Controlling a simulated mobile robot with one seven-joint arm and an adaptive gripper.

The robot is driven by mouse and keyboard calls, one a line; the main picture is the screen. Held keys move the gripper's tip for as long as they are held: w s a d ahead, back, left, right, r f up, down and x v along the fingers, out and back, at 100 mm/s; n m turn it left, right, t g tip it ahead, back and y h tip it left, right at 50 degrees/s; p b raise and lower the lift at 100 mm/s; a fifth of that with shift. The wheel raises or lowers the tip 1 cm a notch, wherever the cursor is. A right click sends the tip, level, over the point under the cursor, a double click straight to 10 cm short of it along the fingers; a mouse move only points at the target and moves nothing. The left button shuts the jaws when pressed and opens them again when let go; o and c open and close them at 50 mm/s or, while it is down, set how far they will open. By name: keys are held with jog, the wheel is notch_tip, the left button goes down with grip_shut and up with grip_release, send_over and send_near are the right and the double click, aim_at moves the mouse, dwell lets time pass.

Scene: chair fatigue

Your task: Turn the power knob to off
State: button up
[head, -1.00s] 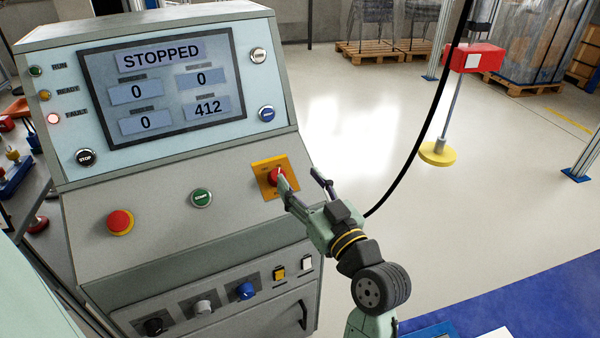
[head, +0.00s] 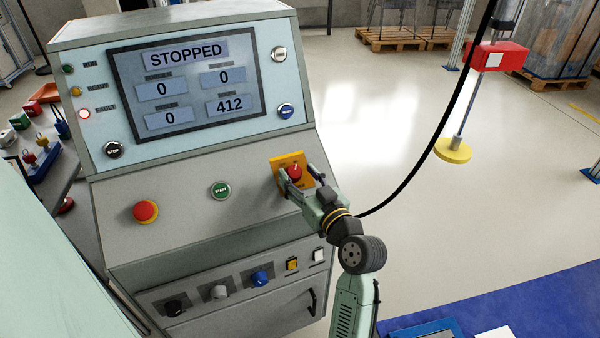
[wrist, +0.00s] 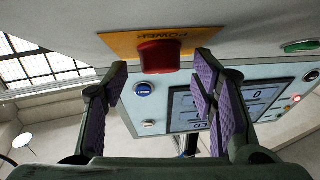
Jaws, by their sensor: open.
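The red power knob (head: 294,171) sits on a yellow plate (head: 279,160) at the right of the console's sloped panel. In the wrist view the red knob (wrist: 160,57) stands out below the yellow plate (wrist: 120,43), which reads POWER upside down. My gripper (head: 297,182) is open at the plate, its fingers spread to either side of the knob. In the wrist view my gripper (wrist: 163,80) has one purple-padded finger left and one right of the knob, with gaps visible. I cannot tell which position the knob is set to.
The console screen (head: 188,84) reads STOPPED. A red emergency button (head: 146,211) and a green start button (head: 220,190) are on the same panel. Black, white and blue knobs (head: 262,278) sit below. A black cable (head: 445,125) hangs right of my arm.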

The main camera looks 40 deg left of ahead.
jog(key=c, duration=1.2)
